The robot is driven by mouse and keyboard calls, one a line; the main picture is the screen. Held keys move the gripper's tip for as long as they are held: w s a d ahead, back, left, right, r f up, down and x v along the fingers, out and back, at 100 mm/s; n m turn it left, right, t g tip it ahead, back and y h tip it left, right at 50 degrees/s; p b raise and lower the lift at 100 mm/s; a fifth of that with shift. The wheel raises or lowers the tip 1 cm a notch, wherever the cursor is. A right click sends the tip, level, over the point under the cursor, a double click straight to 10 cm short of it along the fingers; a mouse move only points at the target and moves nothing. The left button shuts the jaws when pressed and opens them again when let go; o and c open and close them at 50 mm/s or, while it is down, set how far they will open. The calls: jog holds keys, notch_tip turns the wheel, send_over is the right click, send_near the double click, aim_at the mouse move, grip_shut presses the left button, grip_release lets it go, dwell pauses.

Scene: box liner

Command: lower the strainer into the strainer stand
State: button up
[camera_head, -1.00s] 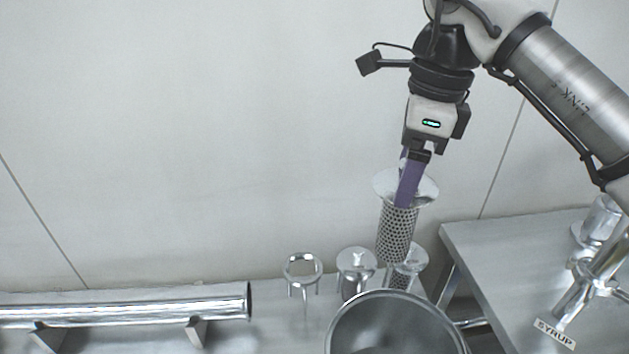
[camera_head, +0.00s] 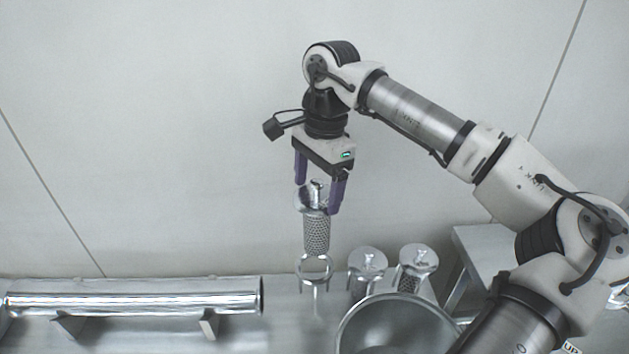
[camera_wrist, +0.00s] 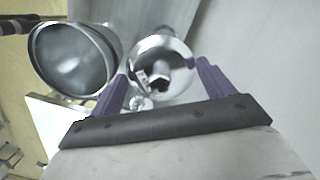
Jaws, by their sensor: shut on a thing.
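My gripper (camera_head: 317,197) has its two purple fingers on either side of the flanged top of the metal strainer, shut on it. The strainer (camera_head: 316,232) hangs upright, its perforated tube pointing down. The empty strainer stand (camera_head: 302,268), a metal ring on legs, is directly below it in the head view. The tube's lower end appears at the ring's upper edge; I cannot tell whether it is above the ring or just inside. In the wrist view the strainer's shiny round top (camera_wrist: 178,52) lies between the fingers and hides the tube and stand.
Two more lidded metal pieces, a middle one (camera_head: 367,262) and a right one (camera_head: 418,258), stand just right of the ring. A large steel bowl (camera_head: 395,325) is in front of them. A long shiny tube (camera_head: 135,302) lies on supports at left.

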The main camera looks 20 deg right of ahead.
jog(key=shift+w+a+f, duration=0.15)
jog(key=shift+a+f, duration=0.05)
jog(key=shift+f+b, duration=7.05)
jog(key=shift+f, duration=2.25)
jog(key=shift+f+b, duration=0.35)
jog(key=o, duration=1.9)
